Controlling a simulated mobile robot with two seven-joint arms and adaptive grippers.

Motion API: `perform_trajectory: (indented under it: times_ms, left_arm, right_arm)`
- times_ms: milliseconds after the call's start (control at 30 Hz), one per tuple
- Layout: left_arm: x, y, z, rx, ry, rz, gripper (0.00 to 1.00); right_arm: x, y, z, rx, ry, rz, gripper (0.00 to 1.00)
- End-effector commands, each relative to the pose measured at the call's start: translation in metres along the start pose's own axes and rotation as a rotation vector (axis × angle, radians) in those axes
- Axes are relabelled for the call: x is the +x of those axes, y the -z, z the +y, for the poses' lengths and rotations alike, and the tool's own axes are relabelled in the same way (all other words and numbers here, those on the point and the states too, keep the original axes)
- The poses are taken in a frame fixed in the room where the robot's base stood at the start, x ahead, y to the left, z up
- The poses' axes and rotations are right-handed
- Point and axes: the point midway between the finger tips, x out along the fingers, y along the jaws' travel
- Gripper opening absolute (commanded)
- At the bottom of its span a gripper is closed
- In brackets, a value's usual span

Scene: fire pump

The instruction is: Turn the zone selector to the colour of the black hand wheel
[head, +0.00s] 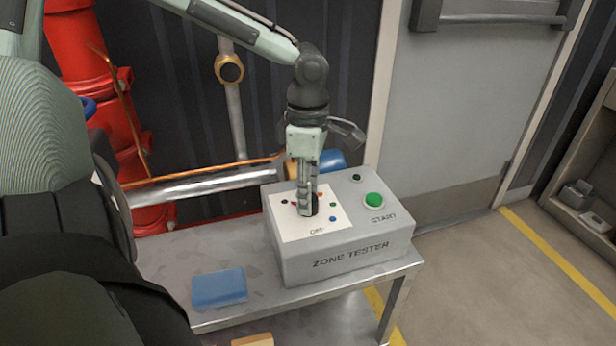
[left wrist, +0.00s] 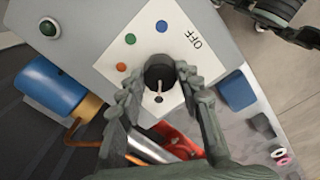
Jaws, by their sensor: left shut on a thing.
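The grey zone tester box (head: 345,254) stands on a metal table. Its white plate (head: 290,230) carries coloured dots and the word OFF. The black zone selector knob (left wrist: 158,70) sits in the plate's middle. My left gripper (head: 308,208) points down over the knob, its fingers shut on the knob's sides. In the left wrist view, a pale pointer mark on the knob faces a dark dot (left wrist: 158,99). Orange (left wrist: 121,67), green (left wrist: 130,39) and blue (left wrist: 161,26) dots show around it.
A green START button (head: 374,200) and a small dark green lamp (head: 356,178) are on the box's right. A blue block (head: 219,287) lies on the table (head: 170,255) at left. Red pipes (head: 85,60) stand behind at left. Floor at right is clear.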

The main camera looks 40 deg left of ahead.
Motion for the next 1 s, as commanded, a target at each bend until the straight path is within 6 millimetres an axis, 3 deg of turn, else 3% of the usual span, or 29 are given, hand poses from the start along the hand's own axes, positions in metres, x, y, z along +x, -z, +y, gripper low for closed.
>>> perform_trajectory:
  times_ms: [533,567,700,1000]
  left_arm:
    - [0.0001,0.0002,-0.0001,-0.027,0.001,0.000,0.06]
    - [0.0001,0.0002,-0.0001,-0.027,0.001,0.000,0.36]
    - [0.0001,0.0002,-0.0001,-0.027,0.001,0.000,0.53]
    - [-0.0006,0.0000,0.0001,-0.025,0.000,0.000,0.56]
  right_arm:
    - [-0.0005,-0.0033,-0.0007,-0.001,0.001,-0.006,0.40]
    - [-0.0005,-0.0032,-0.0008,-0.001,0.001,-0.005,0.40]
    - [-0.0006,-0.0025,-0.0008,-0.001,0.001,-0.004,0.40]
    - [-0.0016,0.0037,-0.0017,0.001,0.003,0.005,0.40]
